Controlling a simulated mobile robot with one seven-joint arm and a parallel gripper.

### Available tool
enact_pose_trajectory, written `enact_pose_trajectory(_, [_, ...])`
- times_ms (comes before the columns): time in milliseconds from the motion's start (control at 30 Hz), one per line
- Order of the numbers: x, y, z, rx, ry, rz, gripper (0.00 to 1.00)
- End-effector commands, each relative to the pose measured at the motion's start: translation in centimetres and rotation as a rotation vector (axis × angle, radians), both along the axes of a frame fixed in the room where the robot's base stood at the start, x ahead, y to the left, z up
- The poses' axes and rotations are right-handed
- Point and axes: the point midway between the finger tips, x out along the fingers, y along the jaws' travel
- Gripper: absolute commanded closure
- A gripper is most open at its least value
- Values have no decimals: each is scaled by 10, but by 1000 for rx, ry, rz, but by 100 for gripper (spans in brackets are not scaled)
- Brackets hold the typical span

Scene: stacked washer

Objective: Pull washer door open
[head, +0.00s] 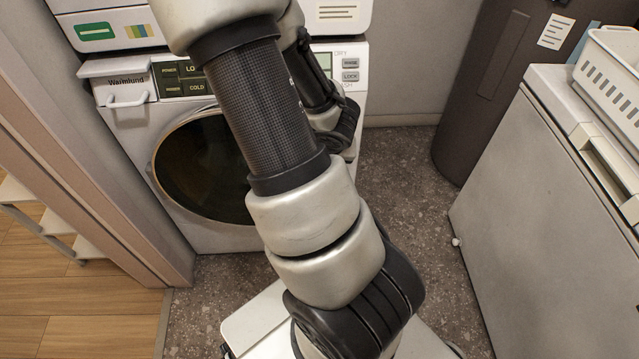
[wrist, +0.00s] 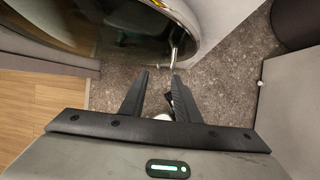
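The white front-load washer (head: 225,240) stands at the back left, and its round dark glass door (head: 195,170) looks closed. My arm hides the right part of the door in the head view. In the wrist view the door glass (wrist: 75,25) and its pale curved rim fill the upper left. A thin shiny piece that looks like the door handle (wrist: 174,52) stands at the rim's right edge. My gripper (wrist: 160,74) is open, its two black fingers apart and pointing toward this piece, which appears just beyond the right fingertip. Contact cannot be told. The fingers are hidden in the head view.
A second white unit (head: 110,28) sits above the washer. A grey-white chest (head: 540,190) with a white basket (head: 610,75) is on the right, beside a dark cylinder (head: 500,90). A door frame (head: 90,170) borders the left. The speckled floor (head: 400,190) between is clear.

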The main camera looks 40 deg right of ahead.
Motion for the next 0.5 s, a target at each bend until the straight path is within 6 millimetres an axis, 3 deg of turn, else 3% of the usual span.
enact_pose_trajectory(100, [-24,-11,-3,-77,83,160,71])
enact_pose_trajectory(200, [-30,-14,-7,-99,107,215,71])
enact_pose_trajectory(367, [-25,-17,-27,-102,111,221,71])
enact_pose_trajectory(500, [-15,-22,-55,-101,111,220,71])
